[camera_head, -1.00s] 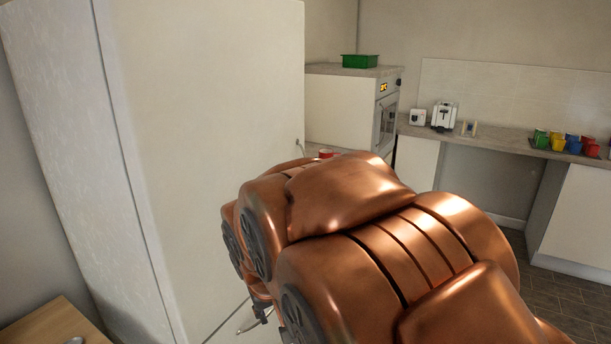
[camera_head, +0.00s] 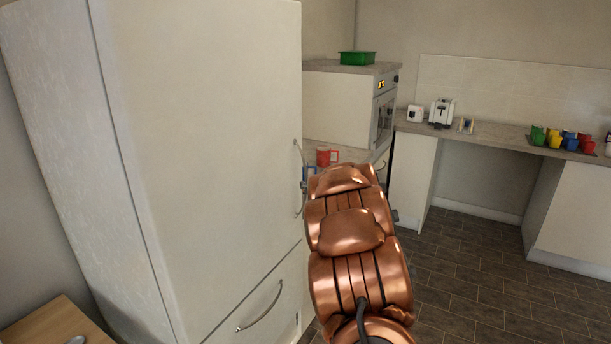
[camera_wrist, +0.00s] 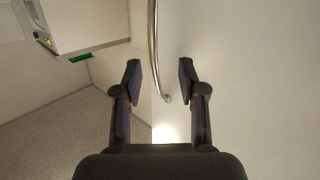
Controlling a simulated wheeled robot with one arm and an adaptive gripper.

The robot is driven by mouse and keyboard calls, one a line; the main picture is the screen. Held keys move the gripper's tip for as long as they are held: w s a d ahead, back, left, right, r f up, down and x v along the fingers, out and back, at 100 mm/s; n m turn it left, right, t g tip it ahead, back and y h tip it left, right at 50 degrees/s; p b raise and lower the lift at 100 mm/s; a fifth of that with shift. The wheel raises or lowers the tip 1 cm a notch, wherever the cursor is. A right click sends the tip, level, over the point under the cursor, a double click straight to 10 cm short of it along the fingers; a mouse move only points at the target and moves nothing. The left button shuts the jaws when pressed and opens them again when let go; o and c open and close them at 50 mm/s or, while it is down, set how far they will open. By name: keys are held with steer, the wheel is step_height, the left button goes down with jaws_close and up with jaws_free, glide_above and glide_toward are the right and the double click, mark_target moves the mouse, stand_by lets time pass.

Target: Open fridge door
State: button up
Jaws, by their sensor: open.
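The tall white fridge (camera_head: 205,150) stands at the left in the head view, its upper door shut. A thin vertical metal handle (camera_head: 299,165) runs along the door's right edge. The wrist view shows a curved metal handle (camera_wrist: 153,45) in front of the pale door face (camera_wrist: 255,75). My gripper (camera_wrist: 160,80) is open and empty, one finger to each side of the handle's line. The handle's lower end lies between the fingertips in the picture; I see no contact and cannot tell the depth gap. In the head view my arm mostly hides the gripper.
A lower front with a curved handle (camera_head: 262,308) sits below the fridge door. A red mug (camera_head: 327,157) stands on the counter behind my arm. An oven (camera_head: 384,115) and a green tray (camera_head: 357,58) are beyond. Dark floor (camera_head: 470,265) is clear at the right.

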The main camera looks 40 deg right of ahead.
mark_target(306, 175)
steer(key=shift+d+f+n+t+y, duration=0.2)
steer(key=shift+d+n+t+y, duration=0.1)
steer(key=shift+d+t+y, duration=0.6)
steer(key=shift+p+x, duration=1.45)
steer(key=shift+x, duration=2.35)
steer(key=shift+d+r, duration=0.1)
jaws_close()
